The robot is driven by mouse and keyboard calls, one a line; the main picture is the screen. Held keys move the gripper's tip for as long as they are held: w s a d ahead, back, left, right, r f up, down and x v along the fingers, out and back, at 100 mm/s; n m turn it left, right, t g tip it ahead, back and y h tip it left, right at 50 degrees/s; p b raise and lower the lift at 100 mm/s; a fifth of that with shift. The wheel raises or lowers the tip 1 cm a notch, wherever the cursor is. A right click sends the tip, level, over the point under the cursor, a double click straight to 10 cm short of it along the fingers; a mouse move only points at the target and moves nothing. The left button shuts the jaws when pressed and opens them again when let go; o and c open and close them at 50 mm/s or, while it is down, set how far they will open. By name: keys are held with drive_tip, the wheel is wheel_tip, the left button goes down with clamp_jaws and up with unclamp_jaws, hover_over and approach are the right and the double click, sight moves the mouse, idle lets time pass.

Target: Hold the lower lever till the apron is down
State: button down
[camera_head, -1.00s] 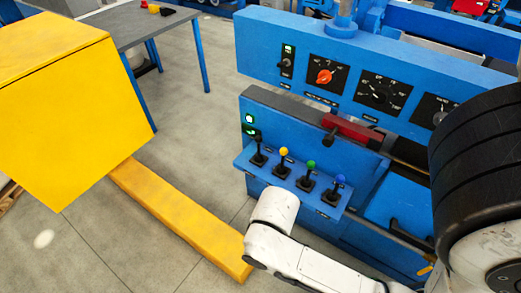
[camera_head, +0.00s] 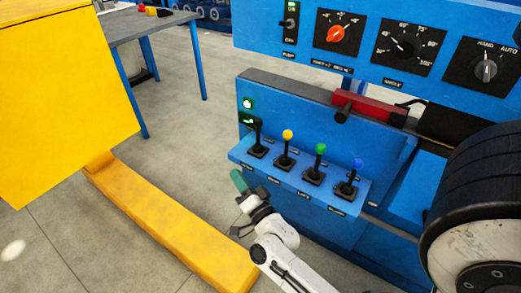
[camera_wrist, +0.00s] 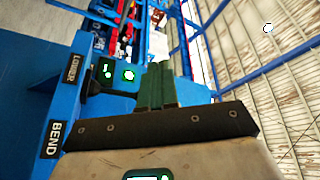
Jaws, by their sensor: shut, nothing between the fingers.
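A row of levers stands on a blue shelf (camera_head: 300,180): a black-topped lever (camera_head: 256,138) at the left, then a yellow-knobbed (camera_head: 287,146), a green-knobbed (camera_head: 319,160) and a blue-knobbed one (camera_head: 354,174). All look upright. The wrist view shows a "LOWER" label (camera_wrist: 75,67) and a "BEND" label (camera_wrist: 53,139) on the shelf edge, with a dark lever (camera_wrist: 96,88) beside "LOWER". My gripper (camera_head: 239,181), with green fingers shut and empty, is in front of the shelf's left end, apart from the levers. Its fingers (camera_wrist: 157,88) point upward in the wrist view. I cannot identify the apron.
The upper panel carries a red knob (camera_head: 336,34) and black dials. A red block (camera_head: 368,107) lies behind the levers. A yellow beam (camera_head: 165,225) runs along the floor at left. Open floor lies behind it.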

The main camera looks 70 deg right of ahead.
sight(259, 126)
drive_tip(key=s+d+f+m+g+h+b, duration=0.2)
drive_tip(key=s+d+m+g+h, duration=0.2)
drive_tip(key=s+m+h, duration=0.3)
drive_tip(key=shift+d+f+m+g+h, duration=0.3)
drive_tip(key=shift+d+f+g, duration=0.1)
drive_tip(key=shift+d, duration=0.3)
drive_tip(key=shift+r, duration=0.1)
drive_tip(key=b+x, duration=0.1)
drive_tip(key=x, duration=1.3)
drive_tip(key=shift+b, duration=0.35)
